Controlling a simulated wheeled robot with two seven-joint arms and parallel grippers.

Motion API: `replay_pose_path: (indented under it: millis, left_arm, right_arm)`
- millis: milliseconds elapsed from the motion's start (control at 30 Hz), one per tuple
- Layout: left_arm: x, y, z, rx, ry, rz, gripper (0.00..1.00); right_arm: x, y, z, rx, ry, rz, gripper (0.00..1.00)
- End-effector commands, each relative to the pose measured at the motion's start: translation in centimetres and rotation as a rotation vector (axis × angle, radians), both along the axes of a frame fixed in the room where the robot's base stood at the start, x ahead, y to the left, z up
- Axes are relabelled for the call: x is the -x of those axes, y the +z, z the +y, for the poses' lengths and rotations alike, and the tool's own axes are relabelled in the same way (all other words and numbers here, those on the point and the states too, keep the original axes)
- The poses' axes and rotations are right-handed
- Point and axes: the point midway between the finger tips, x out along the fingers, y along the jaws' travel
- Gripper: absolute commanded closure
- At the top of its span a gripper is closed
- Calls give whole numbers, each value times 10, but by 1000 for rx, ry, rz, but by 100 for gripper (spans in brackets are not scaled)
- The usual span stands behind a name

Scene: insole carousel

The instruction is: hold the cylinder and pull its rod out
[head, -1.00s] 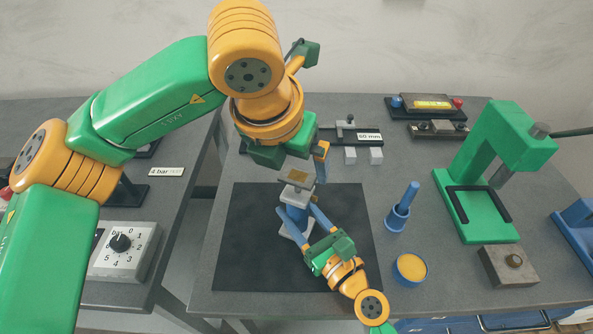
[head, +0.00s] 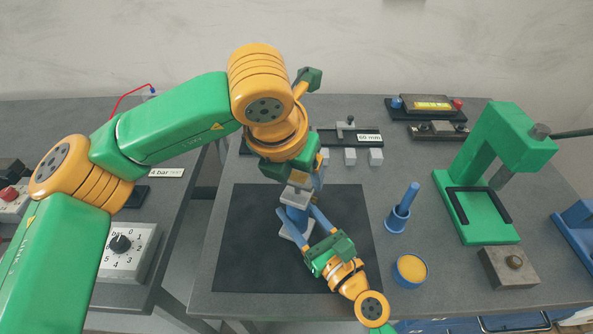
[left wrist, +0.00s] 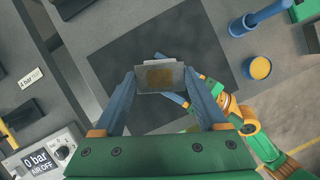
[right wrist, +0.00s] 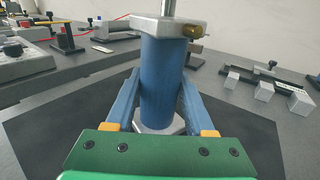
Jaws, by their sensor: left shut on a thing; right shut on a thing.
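The cylinder (head: 296,218) stands upright on the dark mat, with a blue body and grey end caps. The right wrist view shows its blue body (right wrist: 162,80), a brass fitting (right wrist: 191,31) on the top cap and the grey rod (right wrist: 168,7) rising from that cap. My right gripper (head: 297,212) is shut on the blue body from the front right. My left gripper (head: 301,176) comes from above and is shut on the grey block with a brownish top face (left wrist: 160,78) above the top cap. The rod's upper end is hidden in the head view.
The dark mat (head: 245,250) lies around the cylinder. A blue holder with a rod (head: 398,217), a yellow-topped tin (head: 410,270) and a green press (head: 485,215) stand to the right. Grey blocks (head: 376,157) and a rail are behind. A dial box (head: 128,252) is on the left bench.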

Motion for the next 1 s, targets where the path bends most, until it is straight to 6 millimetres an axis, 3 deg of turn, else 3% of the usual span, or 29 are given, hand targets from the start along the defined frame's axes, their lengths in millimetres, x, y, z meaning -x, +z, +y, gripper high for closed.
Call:
replay_pose_path:
  millis: [67,400,733,767,833,867,1000]
  left_arm:
    - [0,4,0,2,0,-1,100]
    - [-1,61,0,2,1,-6,100]
    - [0,67,0,4,1,-5,100]
    - [0,67,0,4,1,-6,23]
    - [0,67,0,4,1,-6,4]
    - [0,66,0,4,1,-5,0]
    - [0,65,0,2,0,-3,0]
  right_arm:
    - [0,-1,0,2,0,1,100]
    - [0,-1,0,2,0,2,100]
    - [0,-3,0,4,0,7,100]
    - [1,-3,0,5,0,7,100]
    - [1,-3,0,5,0,7,100]
    - [1,-3,0,5,1,7,100]
    - [1,-3,0,5,2,7,100]
